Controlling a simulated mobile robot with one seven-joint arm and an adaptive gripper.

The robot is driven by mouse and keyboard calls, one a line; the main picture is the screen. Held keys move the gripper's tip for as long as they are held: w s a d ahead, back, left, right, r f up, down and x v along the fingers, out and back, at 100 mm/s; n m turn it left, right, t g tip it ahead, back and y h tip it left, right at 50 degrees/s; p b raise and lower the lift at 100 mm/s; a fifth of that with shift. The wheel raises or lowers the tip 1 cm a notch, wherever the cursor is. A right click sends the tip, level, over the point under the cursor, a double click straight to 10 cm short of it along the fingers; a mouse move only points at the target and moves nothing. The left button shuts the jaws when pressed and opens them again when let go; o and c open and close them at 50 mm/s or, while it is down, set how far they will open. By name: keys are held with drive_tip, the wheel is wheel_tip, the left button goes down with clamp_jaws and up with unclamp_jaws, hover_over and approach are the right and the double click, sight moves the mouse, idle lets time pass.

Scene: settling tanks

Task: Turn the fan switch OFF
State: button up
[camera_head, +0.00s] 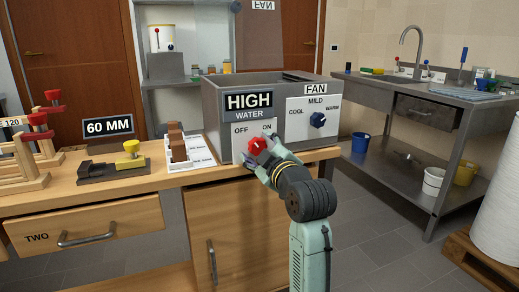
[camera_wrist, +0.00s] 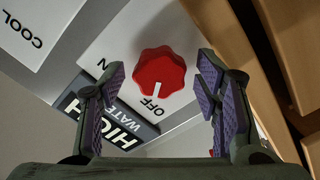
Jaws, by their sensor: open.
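A red lobed knob (camera_head: 257,146) sits on a white OFF/ON panel (camera_head: 240,141) on the front of a grey tank (camera_head: 213,110). In the wrist view the red knob (camera_wrist: 160,73) lies between and beyond my open fingers, and its white mark points toward the word OFF. A HIGH WATER sign (camera_head: 249,105) is above this panel. The FAN label (camera_head: 315,88) stands above the other panel (camera_head: 300,128), marked COOL, MILD and WARM, with a blue knob (camera_head: 318,119). My gripper (camera_head: 265,160) is in front of the red knob; it also shows in the wrist view (camera_wrist: 162,88), with no visible contact.
The tank stands on a wooden bench (camera_head: 120,188).

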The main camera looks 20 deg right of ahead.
drive_tip(key=shift+s, duration=0.1)
drive_tip(key=s, duration=1.1)
drive_tip(key=shift+s+d, duration=0.2)
drive_tip(key=shift+s, duration=0.2)
